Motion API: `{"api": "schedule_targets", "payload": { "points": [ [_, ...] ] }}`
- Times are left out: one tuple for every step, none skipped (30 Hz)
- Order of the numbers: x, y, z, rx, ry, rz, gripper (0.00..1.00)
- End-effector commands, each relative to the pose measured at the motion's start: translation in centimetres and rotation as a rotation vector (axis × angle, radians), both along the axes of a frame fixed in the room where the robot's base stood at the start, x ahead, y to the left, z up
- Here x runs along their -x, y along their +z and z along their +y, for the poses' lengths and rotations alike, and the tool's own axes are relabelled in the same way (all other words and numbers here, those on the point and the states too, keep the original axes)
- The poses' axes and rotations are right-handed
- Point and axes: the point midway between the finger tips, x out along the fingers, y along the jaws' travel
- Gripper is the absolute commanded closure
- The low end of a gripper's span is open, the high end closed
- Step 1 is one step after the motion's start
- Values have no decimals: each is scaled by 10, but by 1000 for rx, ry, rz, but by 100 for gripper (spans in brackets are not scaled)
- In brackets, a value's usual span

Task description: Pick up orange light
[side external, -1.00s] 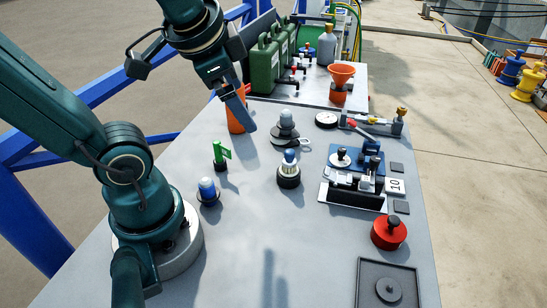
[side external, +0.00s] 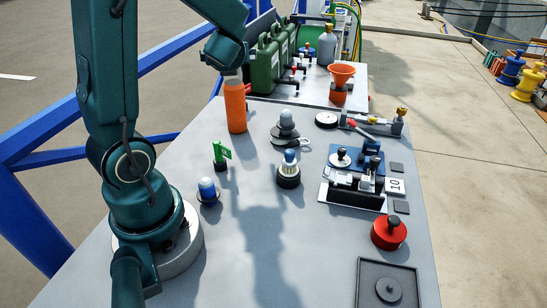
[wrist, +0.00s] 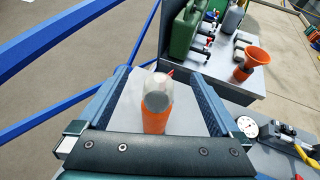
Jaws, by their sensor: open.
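The orange light (side external: 236,110) stands upright on the grey table in the side external view, near the table's left edge. It is an orange cylinder with a clear, pale top partly behind my arm. In the wrist view the orange light (wrist: 154,122) shows below the clear dome, its lower part hidden by my gripper's body. My gripper (wrist: 160,74) is open, its two blue fingers spread left and right of the light, with a gap on each side. In the side external view the fingers cannot be made out.
A green flag piece (side external: 221,152), a blue-topped light (side external: 208,188) and another blue-topped piece (side external: 289,170) stand nearer on the table. Green canisters (side external: 264,68) and an orange funnel (side external: 341,75) stand behind. A blue rail (wrist: 60,58) runs along the left side.

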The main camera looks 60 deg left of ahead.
Motion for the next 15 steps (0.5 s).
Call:
{"api": "schedule_targets", "payload": {
  "points": [
    [0,-11,-1,2,-1,10,0],
    [0,-17,-1,3,-1,13,0],
    [1,-24,-1,2,0,12,0],
    [1,-29,-1,3,-1,11,0],
    [0,-34,-1,4,-3,9,0],
    [1,-43,-1,3,-1,13,0],
    [1,-51,-1,3,-1,15,0],
    [1,-57,-1,4,0,13,0],
    [1,-64,-1,2,-2,12,0],
    [1,-69,-1,4,-3,10,0],
    [1,-74,-1,2,0,10,0],
    [1,-79,-1,2,1,8,0],
    [1,-82,0,1,1,7,0],
    [1,-85,0,2,2,4,0],
    [0,-88,0,2,1,1,0]
  ]
}}
